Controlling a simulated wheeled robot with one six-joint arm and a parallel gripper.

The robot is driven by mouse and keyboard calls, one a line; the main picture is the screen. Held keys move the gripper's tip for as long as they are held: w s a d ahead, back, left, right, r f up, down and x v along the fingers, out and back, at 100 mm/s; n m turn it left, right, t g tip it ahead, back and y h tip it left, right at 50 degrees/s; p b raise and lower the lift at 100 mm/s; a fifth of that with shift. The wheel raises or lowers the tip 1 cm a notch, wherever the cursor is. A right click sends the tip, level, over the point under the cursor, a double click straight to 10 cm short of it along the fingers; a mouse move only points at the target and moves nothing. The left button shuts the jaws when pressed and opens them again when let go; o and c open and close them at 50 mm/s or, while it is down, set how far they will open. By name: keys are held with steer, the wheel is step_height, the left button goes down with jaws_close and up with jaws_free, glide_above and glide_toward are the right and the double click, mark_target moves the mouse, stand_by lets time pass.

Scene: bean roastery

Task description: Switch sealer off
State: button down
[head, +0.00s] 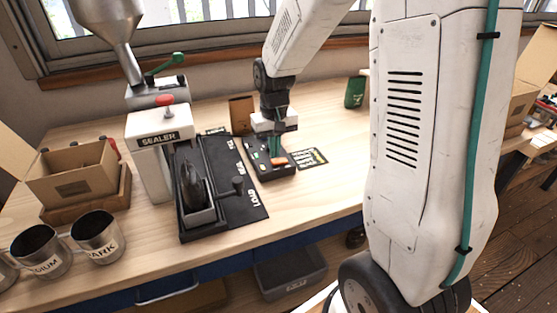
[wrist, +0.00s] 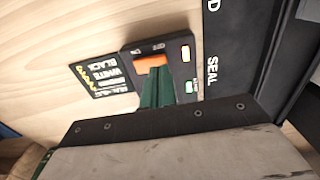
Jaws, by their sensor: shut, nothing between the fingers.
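The sealer (head: 157,150) is a white machine with a red knob and a "SEALER" label, at the left of the head view. Beside it is a black switch box (head: 262,172) with an orange switch (head: 279,161). The orange switch also shows in the wrist view (wrist: 152,62), with small lettering above it and two small lamps at its right. My gripper (head: 270,150) is over the box, pointing down. In the wrist view my green fingers (wrist: 154,84) are shut and empty, their tips at the switch's near edge. I cannot tell whether they touch, or which way the switch is set.
A black board (head: 240,205) with a lever and white lettering lies between sealer and box. A printed card (head: 309,159) lies right of the box. Metal cups (head: 97,238) and a cardboard box (head: 75,172) stand at left. The tabletop's right front is clear.

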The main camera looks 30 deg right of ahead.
mark_target(275, 161)
steer(key=shift+f, duration=0.95)
stand_by(0.6)
steer(key=shift+r, duration=3.55)
steer(key=s+a+r, duration=0.2)
steer(key=s+r, duration=0.1)
steer(key=s, duration=0.5)
steer(key=s+a+r+n+t, duration=0.1)
steer(key=s+a+r, duration=0.2)
steer(key=s, duration=0.6)
steer(key=s+a+r+n, duration=0.1)
steer(key=s+a+r, duration=0.1)
steer(key=s, duration=0.6)
steer(key=shift+s+a+r, duration=0.3)
steer(key=shift+a+r, duration=0.05)
steer(key=shift+r, duration=0.35)
